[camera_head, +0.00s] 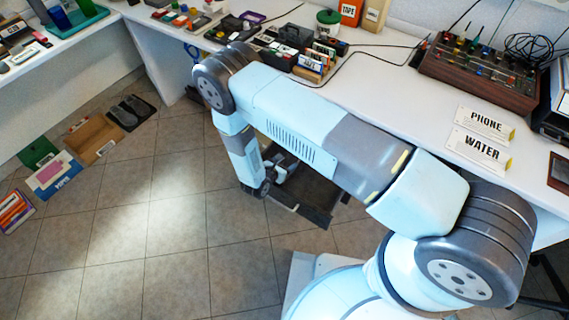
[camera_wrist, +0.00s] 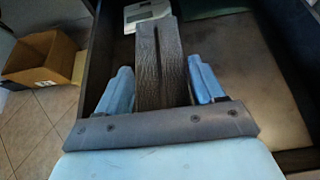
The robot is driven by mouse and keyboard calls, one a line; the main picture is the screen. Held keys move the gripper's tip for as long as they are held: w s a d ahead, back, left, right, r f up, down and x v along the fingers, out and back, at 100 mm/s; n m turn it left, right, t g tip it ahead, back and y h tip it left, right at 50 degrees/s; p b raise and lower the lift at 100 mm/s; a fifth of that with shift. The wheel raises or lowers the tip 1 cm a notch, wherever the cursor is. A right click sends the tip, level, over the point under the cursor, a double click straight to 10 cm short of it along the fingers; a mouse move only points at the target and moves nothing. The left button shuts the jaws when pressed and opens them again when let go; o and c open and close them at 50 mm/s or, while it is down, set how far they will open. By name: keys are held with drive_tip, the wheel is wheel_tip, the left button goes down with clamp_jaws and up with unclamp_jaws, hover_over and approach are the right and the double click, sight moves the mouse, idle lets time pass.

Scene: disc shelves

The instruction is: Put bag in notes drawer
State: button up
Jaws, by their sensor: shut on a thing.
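My gripper (camera_wrist: 162,80) shows in the wrist view with its two blue fingers shut on a dark grey, textured, leather-like bag (camera_wrist: 160,66), which has a slit down its middle. The bag is over an open drawer (camera_wrist: 290,45) with dark walls and a brownish bottom. I cannot tell whether the bag touches the drawer bottom. In the head view the open drawer (camera_head: 318,215) sticks out below the desk, partly hidden by my arm. No label shows on it, so I cannot tell whether it is the notes drawer.
A white object (camera_wrist: 148,12) lies beyond the bag in the wrist view. An open cardboard box (camera_head: 95,138) stands on the floor at left. The desk (camera_head: 375,75) above holds several small items and PHONE and WATER signs (camera_head: 478,140). The tiled floor in front is clear.

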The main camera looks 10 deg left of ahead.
drive_tip(key=shift+s+f, duration=0.3)
drive_tip(key=shift+f, duration=0.2)
drive_tip(key=o, duration=1.3)
drive_tip(key=shift+s, duration=0.1)
drive_tip(key=shift+c, duration=0.2)
drive_tip(key=shift+a, duration=0.1)
drive_tip(key=shift+r, duration=0.35)
drive_tip(key=shift+s+a+r, duration=0.15)
drive_tip(key=shift+a+r, duration=0.1)
drive_tip(key=v, duration=1.1)
drive_tip(key=shift+r, duration=0.3)
drive_tip(key=shift+d, duration=0.1)
